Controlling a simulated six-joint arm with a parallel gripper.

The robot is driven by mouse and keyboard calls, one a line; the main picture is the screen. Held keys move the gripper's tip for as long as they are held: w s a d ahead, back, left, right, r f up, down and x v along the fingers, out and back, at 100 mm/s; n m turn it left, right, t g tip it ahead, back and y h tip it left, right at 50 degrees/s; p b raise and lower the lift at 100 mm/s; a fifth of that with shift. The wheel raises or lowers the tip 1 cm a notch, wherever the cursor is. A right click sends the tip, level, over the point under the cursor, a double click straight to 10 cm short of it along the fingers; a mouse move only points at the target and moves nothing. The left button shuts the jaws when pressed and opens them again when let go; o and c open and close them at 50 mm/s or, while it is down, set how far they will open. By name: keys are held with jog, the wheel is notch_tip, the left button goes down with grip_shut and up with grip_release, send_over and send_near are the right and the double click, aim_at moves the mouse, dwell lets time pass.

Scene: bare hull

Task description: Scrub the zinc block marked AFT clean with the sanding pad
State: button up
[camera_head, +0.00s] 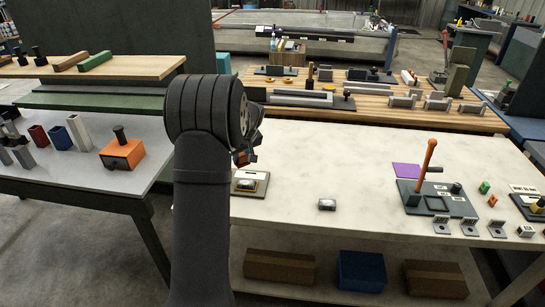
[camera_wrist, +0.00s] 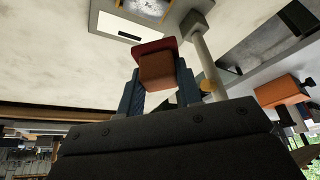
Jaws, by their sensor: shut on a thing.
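My gripper (camera_wrist: 160,78) is shut on a reddish-brown pad (camera_wrist: 156,66), likely the sanding pad, with a blue finger on each side. In the head view my gripper (camera_head: 243,156) is partly hidden behind my arm, above the left part of the pale table. Below it, a grey metal block (camera_head: 248,184) with a yellowish surround sits near a white label plate; part of it shows at the top of the wrist view (camera_wrist: 150,7). Another grey metal block (camera_head: 327,204) lies alone to the right. I cannot read AFT on either. The pad appears apart from both blocks.
On the right stand a grey fixture (camera_head: 408,196) with an upright orange lever (camera_head: 428,158), a purple sheet (camera_head: 406,170) and several small brackets. An orange block (camera_head: 122,154) is on the left table. The pale table's middle is mostly clear.

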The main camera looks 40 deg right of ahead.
jog(key=shift+w+a+n, duration=0.3)
jog(key=shift+w+a, duration=0.35)
jog(key=shift+a, duration=0.25)
jog(key=shift+a+f, duration=0.1)
jog(key=shift+f, duration=3.75)
jog(key=shift+s+d+r, duration=0.1)
jog(key=shift+s+d, duration=0.1)
jog(key=shift+d, duration=0.15)
jog(key=shift+s+d+f, duration=0.35)
jog(key=shift+s+d, duration=0.45)
jog(key=shift+s, duration=0.05)
jog(key=shift+s+d+r, duration=0.1)
jog(key=shift+s+d, duration=1.25)
jog(key=shift+w+a, duration=2.5)
jog(key=shift+s+d+r, duration=0.1)
jog(key=shift+r, duration=3.95)
